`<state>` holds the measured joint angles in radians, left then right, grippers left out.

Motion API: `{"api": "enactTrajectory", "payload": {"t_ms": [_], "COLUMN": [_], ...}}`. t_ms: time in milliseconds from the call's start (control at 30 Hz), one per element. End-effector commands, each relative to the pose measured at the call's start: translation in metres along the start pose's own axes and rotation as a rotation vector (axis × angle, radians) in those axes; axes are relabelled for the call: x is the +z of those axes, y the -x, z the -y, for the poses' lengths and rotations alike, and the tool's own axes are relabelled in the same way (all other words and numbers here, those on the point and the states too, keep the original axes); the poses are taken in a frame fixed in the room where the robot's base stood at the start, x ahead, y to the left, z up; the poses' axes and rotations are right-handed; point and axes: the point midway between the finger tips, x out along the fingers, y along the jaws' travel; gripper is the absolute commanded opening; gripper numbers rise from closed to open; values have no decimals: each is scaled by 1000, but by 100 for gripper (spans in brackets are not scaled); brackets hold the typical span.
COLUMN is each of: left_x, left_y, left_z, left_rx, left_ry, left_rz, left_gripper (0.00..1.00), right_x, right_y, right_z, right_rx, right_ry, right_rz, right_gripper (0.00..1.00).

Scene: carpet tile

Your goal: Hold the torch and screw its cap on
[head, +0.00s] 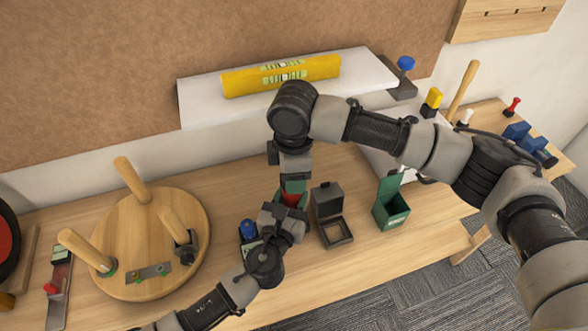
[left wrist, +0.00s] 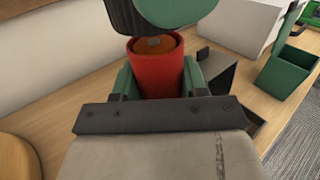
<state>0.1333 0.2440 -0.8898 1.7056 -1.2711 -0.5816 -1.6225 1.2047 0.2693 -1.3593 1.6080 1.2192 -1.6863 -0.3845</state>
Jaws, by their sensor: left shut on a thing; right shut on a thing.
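The red torch (left wrist: 158,72) stands upright in my left gripper, its open top toward the left wrist camera. An orange-brown round piece with a small grey nub shows inside it. My left gripper (head: 290,208) is shut on the torch, with green pads (left wrist: 125,82) on either side. A little red shows between the two grippers in the head view. My right gripper (head: 293,185) points down from above. Its dark and green fingertips (left wrist: 172,12) are just above the torch mouth. It is shut on the cap, which the fingers hide; I cannot tell whether cap and torch touch.
A round wooden stool top with legs up (head: 150,265) lies at left. A dark open box (head: 333,232) and a green open bin (head: 391,210) stand close on the right. A blue-topped item (head: 247,228) is close on the left. A yellow level (head: 282,76) lies on the shelf behind.

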Motion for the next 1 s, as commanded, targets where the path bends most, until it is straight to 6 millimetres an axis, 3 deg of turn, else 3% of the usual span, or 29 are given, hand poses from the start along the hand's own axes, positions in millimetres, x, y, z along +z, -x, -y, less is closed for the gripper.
{"api": "enactTrajectory", "payload": {"t_ms": [233, 1000], "left_x": [0, 0], "left_y": [0, 0], "left_z": [0, 0], "left_rx": [0, 0], "left_ry": [-1, -1], "left_rz": [-1, -1], "left_gripper": [1, 1], "right_x": [0, 0], "right_y": [-13, -18], "right_z": [1, 0], "right_rx": [-1, -1], "right_ry": [-5, -8], "right_rz": [1, 0], "right_gripper": [30, 30]}}
